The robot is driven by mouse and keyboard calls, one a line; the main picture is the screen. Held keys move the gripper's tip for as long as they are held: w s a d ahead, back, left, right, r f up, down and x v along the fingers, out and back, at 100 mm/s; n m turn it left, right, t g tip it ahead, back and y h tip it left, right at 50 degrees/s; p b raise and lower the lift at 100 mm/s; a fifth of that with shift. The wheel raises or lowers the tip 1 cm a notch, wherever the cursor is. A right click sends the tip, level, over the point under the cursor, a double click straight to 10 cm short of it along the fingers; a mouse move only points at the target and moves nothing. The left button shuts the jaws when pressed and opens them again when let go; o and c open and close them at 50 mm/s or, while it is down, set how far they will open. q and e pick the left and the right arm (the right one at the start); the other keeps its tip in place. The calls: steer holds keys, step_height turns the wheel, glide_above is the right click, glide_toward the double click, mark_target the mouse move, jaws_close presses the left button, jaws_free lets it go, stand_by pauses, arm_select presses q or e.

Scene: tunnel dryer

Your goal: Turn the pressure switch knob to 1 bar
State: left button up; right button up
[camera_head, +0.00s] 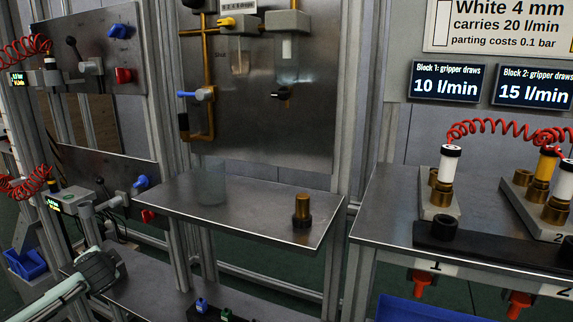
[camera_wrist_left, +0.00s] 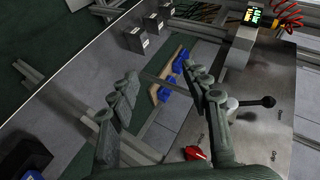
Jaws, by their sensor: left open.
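Two grey panels at the left of the head view each carry a small lit display, a black-knobbed lever, a blue knob and a red knob. The lower panel has its display (camera_head: 55,206), lever (camera_head: 100,182), blue knob (camera_head: 140,182) and red knob (camera_head: 148,215). I cannot tell which part is the pressure switch knob. My left gripper (camera_wrist_left: 162,80) is open and empty in the left wrist view. A lever (camera_wrist_left: 267,101), a red knob (camera_wrist_left: 194,153) and a lit display (camera_wrist_left: 255,17) show right of or below its fingers. In the head view my left arm is below the lower panel.
The upper panel has its own blue knob (camera_head: 118,31) and red knob (camera_head: 123,75). A steel shelf (camera_head: 250,215) holds a brass-and-black fitting (camera_head: 302,211) and a faint clear cylinder (camera_head: 211,188). A blue bin (camera_head: 27,264) stands at lower left. Red coiled hoses hang near the displays.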

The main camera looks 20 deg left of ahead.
arm_select(q)
steer(key=s+d+f+m+g+h, duration=0.1)
steer(key=s+d+f+m, duration=0.1)
steer(key=s+f, duration=0.6)
steer(key=s+d+f+m+g+h, duration=0.1)
steer(key=s+d+f+m, duration=0.1)
steer(key=s+f, duration=0.6)
steer(key=s+d+f+n+h, duration=0.2)
steer(key=d+f, duration=0.3)
steer(key=d, duration=0.5)
steer(key=s+d+f+n+g+h, duration=0.1)
steer(key=d+f, duration=0.4)
steer(key=d, duration=0.5)
steer(key=s+d+f+n+g+h, duration=0.1)
steer(key=d+f, duration=0.4)
steer(key=d, duration=0.5)
steer(key=shift+s+f+n+h, duration=0.2)
steer(key=shift+s+n+h, duration=0.7)
steer(key=shift+h, duration=0.3)
arm_select(e)
steer(key=shift+w+r, duration=0.2)
steer(key=shift+w, duration=0.35)
steer(key=shift+s, duration=0.1)
steer(key=shift+s+f, duration=0.2)
steer(key=shift+s, duration=0.3)
